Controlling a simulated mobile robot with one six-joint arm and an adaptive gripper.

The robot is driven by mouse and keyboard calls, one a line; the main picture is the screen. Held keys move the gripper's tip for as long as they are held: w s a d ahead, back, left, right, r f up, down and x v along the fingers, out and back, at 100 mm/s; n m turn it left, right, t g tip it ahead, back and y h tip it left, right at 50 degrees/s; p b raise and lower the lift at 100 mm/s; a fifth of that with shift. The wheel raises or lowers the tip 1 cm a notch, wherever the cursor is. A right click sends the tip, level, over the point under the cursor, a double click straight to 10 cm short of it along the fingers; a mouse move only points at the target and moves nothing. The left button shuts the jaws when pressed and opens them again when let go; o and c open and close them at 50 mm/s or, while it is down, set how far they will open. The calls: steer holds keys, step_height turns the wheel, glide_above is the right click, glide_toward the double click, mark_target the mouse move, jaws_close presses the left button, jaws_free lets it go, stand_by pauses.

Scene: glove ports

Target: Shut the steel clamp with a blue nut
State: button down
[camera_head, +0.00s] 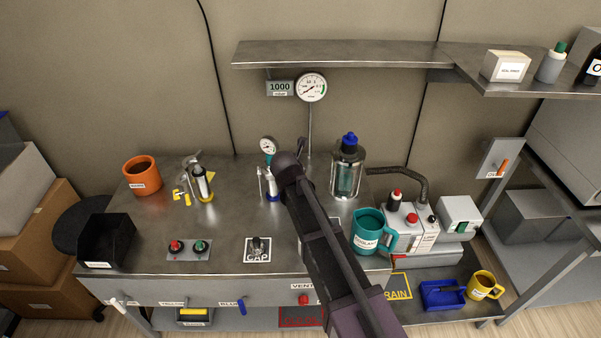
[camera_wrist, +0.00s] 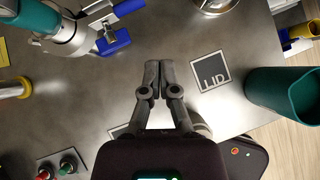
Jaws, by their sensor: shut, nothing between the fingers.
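The steel clamp (camera_wrist: 80,42) with blue parts, one of them a blue block taken as its nut (camera_wrist: 114,42), is at the upper left in the wrist view. A steel arm with a blue grip (camera_wrist: 128,6) sticks out beside it. In the head view the clamp (camera_head: 271,186) shows partly, left of my arm, below a small gauge. I cannot tell from these views how far the clamp is closed. My gripper (camera_wrist: 152,78) is shut and empty over the bench, apart from the clamp, which lies ahead and left. In the head view my arm hides its fingertips.
A LID marking (camera_wrist: 210,80) lies right of my gripper. A teal pitcher (camera_head: 367,231) stands to the right. A glass vessel with a blue top (camera_head: 347,172) stands behind. A yellow-based steel cylinder (camera_head: 201,184) and button box (camera_head: 188,249) are left. A shelf (camera_head: 350,53) overhangs the back.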

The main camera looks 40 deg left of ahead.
steer(key=shift+w+d+p+v, duration=0.1)
steer(key=shift+d+p+v, duration=0.1)
steer(key=shift+p+v, duration=0.65)
steer(key=shift+w+d+p+v, duration=0.1)
steer(key=shift+d+p+v, duration=0.25)
steer(key=shift+v, duration=0.8)
steer(key=w+d+f+m+g+h, duration=0.1)
steer(key=w+d+m, duration=0.2)
steer(key=d+m, duration=0.55)
steer(key=w+d+f+m+g+h, duration=0.1)
steer(key=w+d+m, duration=0.3)
steer(key=d, duration=1)
steer(key=w+d+f+m+g+h, duration=0.1)
steer(key=w+d+m, duration=0.2)
steer(key=d+m, duration=0.6)
steer(key=s+d+m+g, duration=0.2)
steer(key=s+d+m, duration=0.2)
steer(key=d+m, duration=0.5)
steer(key=s+d+f+m+g, duration=0.1)
steer(key=s+d+m, duration=0.3)
steer(key=d, duration=1.7)
steer(key=m+g, duration=0.1)
steer(key=m, duration=0.4)
steer(key=shift+s+d, duration=0.3)
steer(key=shift+f+m, duration=0.1)
steer(key=shift+m, duration=0.15)
